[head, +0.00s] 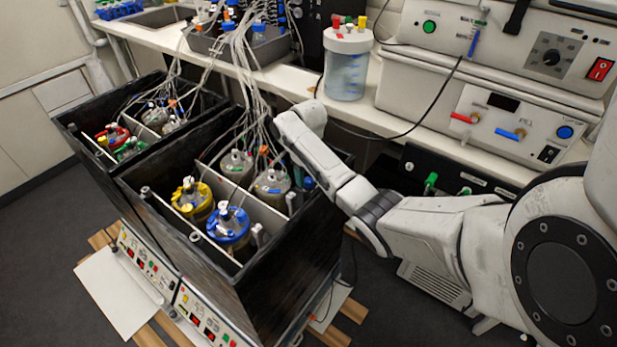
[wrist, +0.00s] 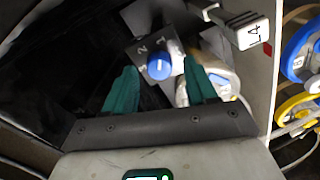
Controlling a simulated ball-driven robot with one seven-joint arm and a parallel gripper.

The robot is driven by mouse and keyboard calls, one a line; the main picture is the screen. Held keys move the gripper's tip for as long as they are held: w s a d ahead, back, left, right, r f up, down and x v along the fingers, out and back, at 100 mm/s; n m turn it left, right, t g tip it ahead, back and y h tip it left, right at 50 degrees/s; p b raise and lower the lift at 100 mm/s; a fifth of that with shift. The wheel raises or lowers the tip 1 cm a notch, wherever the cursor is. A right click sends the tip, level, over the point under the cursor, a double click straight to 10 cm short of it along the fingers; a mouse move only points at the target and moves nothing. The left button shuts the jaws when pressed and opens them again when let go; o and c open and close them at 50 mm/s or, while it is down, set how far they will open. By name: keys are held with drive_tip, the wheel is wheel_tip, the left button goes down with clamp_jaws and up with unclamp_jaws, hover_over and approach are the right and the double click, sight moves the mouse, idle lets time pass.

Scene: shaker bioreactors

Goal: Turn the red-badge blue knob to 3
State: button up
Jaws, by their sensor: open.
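A round blue knob (wrist: 158,65) sits on a grey dial plate (wrist: 146,49) with small numerals in the wrist view. I read a 2 and a 3 at its left; the knob's exact setting is too small to tell. A small red badge (wrist: 267,48) shows at the end of a white tag marked L4 (wrist: 243,31), right of the knob. My gripper (wrist: 160,74) is open, its two teal fingers on either side of the knob, with gaps on both sides.
The black box (head: 268,262) holds vessels with yellow (head: 192,197) and blue (head: 229,225) lids. Loose tubes (head: 244,70) hang over it. A pale divider wall (wrist: 283,62) stands right of my gripper. A bench with a clear jar (head: 346,68) lies behind.

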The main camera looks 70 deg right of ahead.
drive_tip(key=shift+f, duration=0.5)
drive_tip(key=c, duration=1.1)
